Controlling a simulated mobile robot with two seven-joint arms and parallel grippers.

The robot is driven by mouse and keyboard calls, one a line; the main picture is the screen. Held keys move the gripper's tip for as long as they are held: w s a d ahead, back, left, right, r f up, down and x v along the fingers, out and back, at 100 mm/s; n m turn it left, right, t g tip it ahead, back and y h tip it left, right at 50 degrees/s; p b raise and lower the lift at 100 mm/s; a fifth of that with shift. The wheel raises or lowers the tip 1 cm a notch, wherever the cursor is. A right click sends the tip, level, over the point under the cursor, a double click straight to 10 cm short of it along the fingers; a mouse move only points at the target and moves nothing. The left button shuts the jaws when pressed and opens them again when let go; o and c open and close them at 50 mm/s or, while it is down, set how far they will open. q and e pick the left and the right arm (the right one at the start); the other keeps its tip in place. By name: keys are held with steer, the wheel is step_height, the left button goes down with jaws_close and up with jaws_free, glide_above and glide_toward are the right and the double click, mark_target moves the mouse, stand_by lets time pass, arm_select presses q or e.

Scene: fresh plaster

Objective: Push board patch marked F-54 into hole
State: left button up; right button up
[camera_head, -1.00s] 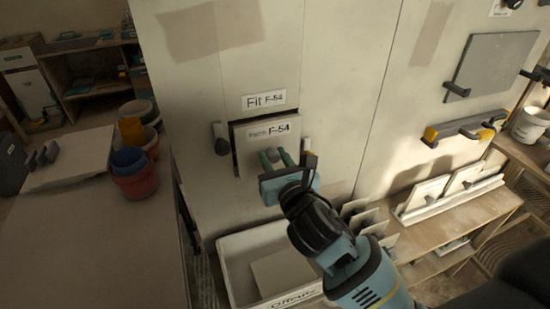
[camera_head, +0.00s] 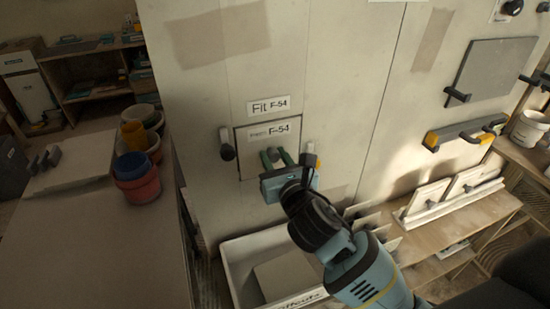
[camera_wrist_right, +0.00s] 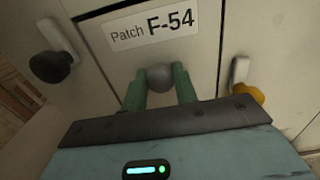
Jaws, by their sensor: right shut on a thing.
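The board patch marked F-54 (camera_head: 258,136) sits in the hole in the wall board, below a label reading "Fit F-54" (camera_head: 268,105). A thin dark line shows along its top edge. It looks close to level with the wall around it; I cannot tell if it is fully flush. My right gripper (camera_head: 277,160) is shut on the patch's round grey knob (camera_wrist_right: 160,78), its green fingers on either side. The right wrist view shows the patch's label (camera_wrist_right: 150,28) above the fingers. My left gripper is not in view.
A white offcuts bin (camera_head: 235,275) stands below. A workbench with red and blue buckets (camera_head: 138,180) is at left. Shelves with boards (camera_head: 460,205) are at right.

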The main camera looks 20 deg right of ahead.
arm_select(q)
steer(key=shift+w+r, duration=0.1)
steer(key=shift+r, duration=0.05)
arm_select(e)
steer(key=shift+r, duration=0.1)
stand_by(0.4)
steer(key=o, duration=1.2)
steer(key=shift+w, duration=0.1)
steer(key=shift+o, duration=0.2)
steer(key=shift+s+r+p, duration=0.1)
steer(key=shift+s+p, duration=0.6)
steer(key=shift+s, duration=0.45)
steer(key=shift+s+p, duration=0.6)
steer(key=shift+s, duration=1.3)
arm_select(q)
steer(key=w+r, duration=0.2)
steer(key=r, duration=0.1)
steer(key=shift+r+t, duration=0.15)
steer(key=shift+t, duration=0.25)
arm_select(e)
steer(key=shift+d, duration=0.1)
